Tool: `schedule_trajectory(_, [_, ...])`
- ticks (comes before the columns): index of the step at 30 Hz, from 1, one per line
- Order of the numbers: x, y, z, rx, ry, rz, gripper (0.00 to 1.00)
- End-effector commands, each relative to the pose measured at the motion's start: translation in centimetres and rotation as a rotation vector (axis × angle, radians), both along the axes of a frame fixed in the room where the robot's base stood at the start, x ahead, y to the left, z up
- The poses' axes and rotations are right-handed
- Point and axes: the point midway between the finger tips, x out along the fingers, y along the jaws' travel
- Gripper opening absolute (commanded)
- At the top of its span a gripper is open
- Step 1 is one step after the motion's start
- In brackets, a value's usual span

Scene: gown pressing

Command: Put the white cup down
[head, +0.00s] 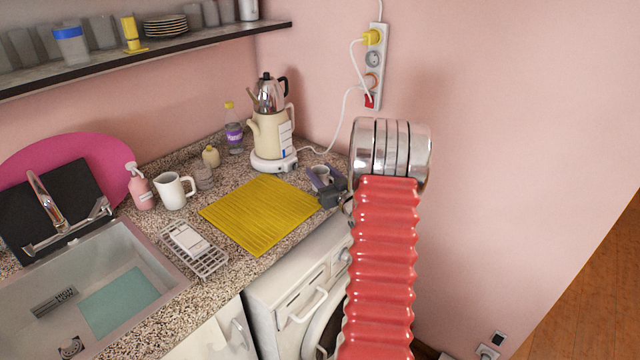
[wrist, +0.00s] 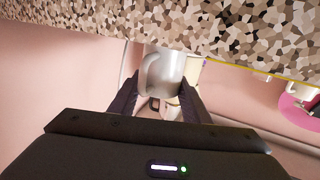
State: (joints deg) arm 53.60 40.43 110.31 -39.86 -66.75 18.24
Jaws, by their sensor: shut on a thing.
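The white cup (wrist: 165,72) is between the two dark fingers of my gripper (wrist: 153,100) in the wrist view, where the picture is upside down. The gripper is shut on it, and its handle shows. In the head view the cup (head: 320,175) looks small and greyish beside my dark gripper (head: 326,186), at the right end of the granite counter (head: 215,265). It is close to the counter, but I cannot tell whether its base touches. My red arm hides part of this corner.
A yellow mat (head: 258,213) lies just left of the gripper. A kettle (head: 270,135) on its base stands behind. Another white mug (head: 174,190), a pink soap bottle (head: 139,187) and a rack (head: 194,248) stand further left by the sink (head: 85,300). A washing machine (head: 297,290) is below.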

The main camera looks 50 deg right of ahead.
Motion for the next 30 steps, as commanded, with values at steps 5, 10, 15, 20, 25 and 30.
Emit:
schedule_trajectory(5, [0.0,0.0,0.0,0.0,0.0,0.0,0.2])
schedule_trajectory(10, [0.0,0.0,0.0,0.0,0.0,0.0,0.13])
schedule_trajectory(15, [0.0,0.0,0.2,0.0,-0.001,0.0,0.13])
schedule_trajectory(20, [0.0,0.0,1.3,-0.002,0.0,0.0,0.13])
schedule_trajectory(25, [0.0,0.0,3.6,-0.004,-0.002,0.0,0.13])
schedule_trajectory(30, [0.0,0.0,6.4,-0.004,-0.002,0.0,0.13])
